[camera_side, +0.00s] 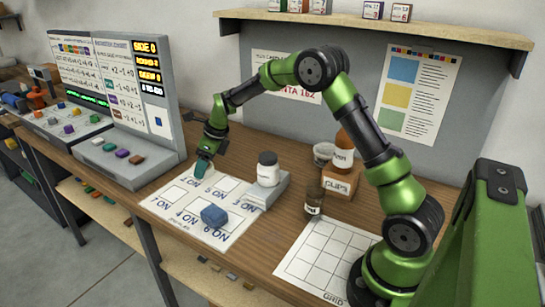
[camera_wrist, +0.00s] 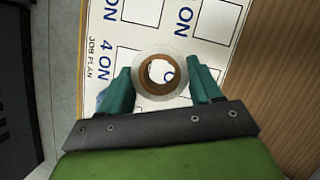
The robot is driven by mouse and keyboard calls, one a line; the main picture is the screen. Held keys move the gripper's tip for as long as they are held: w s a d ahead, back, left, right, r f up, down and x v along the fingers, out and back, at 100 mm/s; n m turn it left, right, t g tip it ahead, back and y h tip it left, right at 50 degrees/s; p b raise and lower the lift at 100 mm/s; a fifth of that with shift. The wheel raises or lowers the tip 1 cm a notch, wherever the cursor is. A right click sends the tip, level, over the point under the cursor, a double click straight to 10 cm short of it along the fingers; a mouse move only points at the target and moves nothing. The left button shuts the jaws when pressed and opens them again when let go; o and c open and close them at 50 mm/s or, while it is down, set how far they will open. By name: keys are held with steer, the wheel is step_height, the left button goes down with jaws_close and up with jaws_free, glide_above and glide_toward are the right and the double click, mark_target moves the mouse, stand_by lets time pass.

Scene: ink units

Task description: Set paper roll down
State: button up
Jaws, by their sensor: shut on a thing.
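In the wrist view, a paper roll (camera_wrist: 160,94) with a white outer ring and brown core sits between the two teal fingers of my gripper (camera_wrist: 160,84). The gripper is shut on it. In the side view my gripper (camera_side: 203,168) points down over the back left part of the white job plan sheet (camera_side: 232,240). The roll cannot be made out there. Whether the roll touches the sheet is unclear. The sheet has printed squares and labels such as "4 ON" and also shows in the wrist view (camera_wrist: 200,55).
A blue block (camera_side: 214,216) lies on the sheet. A dark-lidded white jar (camera_side: 267,168) stands on a grey stand to the right. A small dark jar (camera_side: 314,202), a clips box (camera_side: 340,182) and a grid sheet (camera_side: 325,250) are further right. A grey console (camera_side: 130,110) stands left.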

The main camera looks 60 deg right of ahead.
mark_target(205, 194)
step_height(205, 194, down, 8)
steer(key=shift+r, duration=0.25)
steer(key=shift+f, duration=0.1)
steer(key=o, duration=1.1)
steer(key=shift+c, duration=0.2)
